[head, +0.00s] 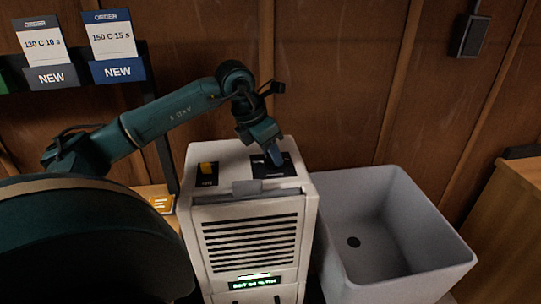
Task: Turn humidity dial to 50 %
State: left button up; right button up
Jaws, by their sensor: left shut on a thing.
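A pale dehumidifier (250,210) with a slatted front stands in the middle of the head view. Its top bears a dark panel (286,170) on the right and a yellow switch (208,168) on a dark plate at the left. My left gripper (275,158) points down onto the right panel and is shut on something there. The humidity dial is hidden by the gripper, so its setting cannot be read. A small green display (255,281) is lit low on the front; its text is too small to read surely. My right gripper is not in view.
A large grey open sink (427,275) with a drain stands close at the right. Order cards (110,38) reading 130 C 10 s and 150 C 15 s hang at upper left. A wooden wall is behind; a wooden surface (520,205) is at far right.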

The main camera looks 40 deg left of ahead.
pick_arm(q)
jog(key=shift+a+m+g+h, duration=0.1)
jog(key=shift+m+g+h, duration=0.2)
jog(key=shift+m, duration=0.8)
jog(key=shift+a+m+g+h, duration=0.15)
jog(key=shift+m+h, duration=0.25)
jog(key=shift+m, duration=0.7)
jog(key=shift+d, duration=0.1)
jog(key=o, duration=1)
jog(key=shift+r, duration=0.55)
jog(key=v, duration=1.2)
jog(key=shift+s+p, duration=0.15)
jog(key=shift+p, duration=0.15)
